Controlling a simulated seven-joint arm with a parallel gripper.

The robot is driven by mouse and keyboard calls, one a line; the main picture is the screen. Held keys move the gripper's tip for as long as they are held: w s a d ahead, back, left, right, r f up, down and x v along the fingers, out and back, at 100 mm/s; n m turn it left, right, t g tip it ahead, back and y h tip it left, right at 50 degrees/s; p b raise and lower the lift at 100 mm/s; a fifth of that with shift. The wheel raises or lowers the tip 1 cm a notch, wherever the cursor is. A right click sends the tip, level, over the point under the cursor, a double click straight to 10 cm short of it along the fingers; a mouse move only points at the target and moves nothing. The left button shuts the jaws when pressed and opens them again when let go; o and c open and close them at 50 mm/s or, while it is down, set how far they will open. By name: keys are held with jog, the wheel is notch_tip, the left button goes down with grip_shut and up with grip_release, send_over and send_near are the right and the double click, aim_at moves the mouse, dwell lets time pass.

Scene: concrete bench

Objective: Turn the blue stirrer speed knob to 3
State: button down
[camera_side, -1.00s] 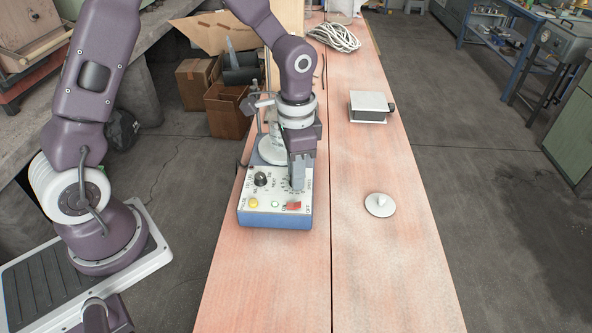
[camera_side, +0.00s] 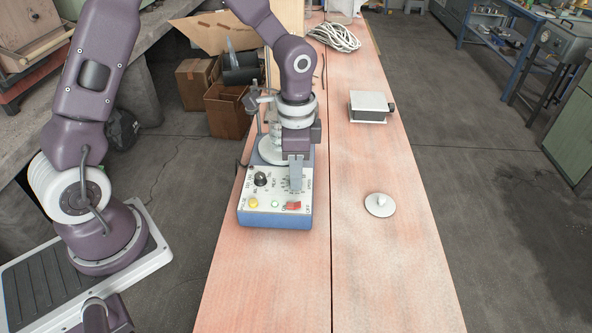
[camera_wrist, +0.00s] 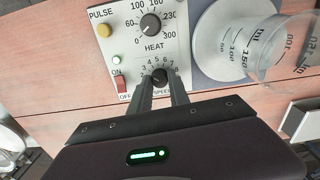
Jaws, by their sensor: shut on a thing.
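The blue stirrer (camera_side: 275,222) is a hotplate box with a white control panel, standing on the pinkish bench. Its speed knob (camera_wrist: 160,75) is small and black, with a numbered scale around it, in the wrist view. I cannot tell for sure which number its mark points to. My gripper (camera_side: 296,187) points down at the right part of the panel and hides the knob in the side view. In the wrist view its two fingers stand on either side of the knob, shut on it.
The black heat knob (camera_wrist: 150,25), yellow pulse button (camera_wrist: 105,30), lit green lamp (camera_wrist: 115,59) and red on/off switch (camera_wrist: 122,84) are close by. A glass beaker (camera_wrist: 262,45) stands on the round plate. A white disc (camera_side: 380,206) lies on clear bench to the right.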

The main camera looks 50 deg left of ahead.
jog(key=c, duration=1.2)
grip_release()
jog(key=shift+c, duration=0.2)
notch_tip(320, 180, up, 7)
jog(key=shift+r, duration=0.1)
jog(key=s+a+r+n+t, duration=0.1)
jog(key=s+r+n, duration=0.3)
jog(key=s, duration=0.6)
jog(key=s+r+n+t, duration=0.4)
jog(key=s+r, duration=0.3)
jog(key=s, duration=0.3)
jog(key=shift+a+r+t, duration=0.25)
jog(key=shift+a+t, duration=0.05)
jog(key=shift+a, duration=0.1)
